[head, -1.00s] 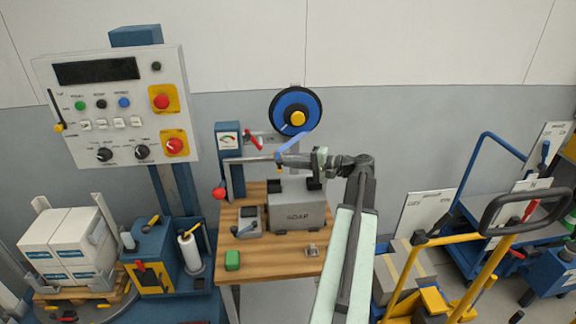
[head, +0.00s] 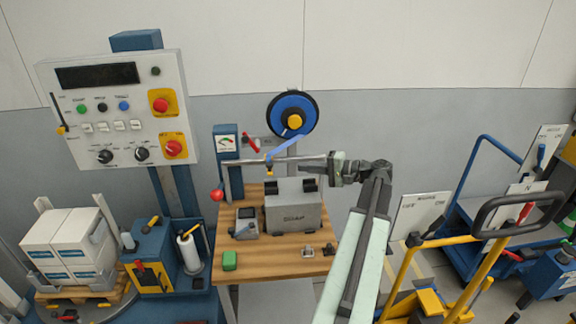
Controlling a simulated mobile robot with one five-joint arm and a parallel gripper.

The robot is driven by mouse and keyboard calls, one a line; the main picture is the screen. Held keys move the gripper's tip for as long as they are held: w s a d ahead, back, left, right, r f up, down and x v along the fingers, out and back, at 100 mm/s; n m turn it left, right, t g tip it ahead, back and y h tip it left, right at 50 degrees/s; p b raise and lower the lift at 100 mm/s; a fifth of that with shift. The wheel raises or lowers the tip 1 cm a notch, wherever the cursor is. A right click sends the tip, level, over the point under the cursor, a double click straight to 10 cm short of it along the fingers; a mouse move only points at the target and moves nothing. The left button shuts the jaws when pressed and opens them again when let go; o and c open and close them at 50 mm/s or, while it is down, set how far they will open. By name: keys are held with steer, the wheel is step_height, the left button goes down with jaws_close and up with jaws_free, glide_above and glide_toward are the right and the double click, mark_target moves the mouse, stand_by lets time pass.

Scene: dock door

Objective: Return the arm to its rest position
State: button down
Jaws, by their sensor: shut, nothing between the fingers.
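My arm comes up from the bottom of the head view and bends left at its far end. The gripper is apart from the box top, beside the horizontal bar of the bench rig.
A blue reel (head: 293,115) stands behind. A control panel (head: 117,108) is at left. A yellow-framed trolley (head: 470,262) and a blue cart (head: 468,185) are at right.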

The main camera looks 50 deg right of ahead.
steer(key=v, duration=0.5)
steer(key=shift+a, duration=0.1)
steer(key=shift+w, duration=0.15)
steer(key=w+a+f+n+g+y, duration=0.1)
steer(key=w+a+n+g+y, duration=0.2)
steer(key=w+a, duration=0.95)
steer(key=w+a+f+n+g+y, duration=0.1)
steer(key=w+a+n+g+y, duration=0.2)
steer(key=w+a, duration=0.95)
steer(key=s+a+f+n+g+h, duration=0.1)
steer(key=s+a+f+n+g, duration=0.2)
steer(key=a, duration=0.8)
steer(key=a+f+n+g+h, duration=0.1)
steer(key=a+f+g, duration=0.3)
steer(key=a, duration=0.8)
steer(key=s+a+f+n+g+h, duration=0.15)
steer(key=a+f, duration=0.35)
steer(key=a, duration=0.6)
steer(key=s+a+f+n+g+h, duration=0.1)
steer(key=s+a+f+n+h, duration=0.2)
steer(key=s+a+f, duration=0.1)
steer(key=d+f+h, duration=0.2)
steer(key=d+h, duration=0.2)
steer(key=d, duration=0.5)
steer(key=shift+s+h, duration=0.35)
steer(key=shift+s, duration=0.1)
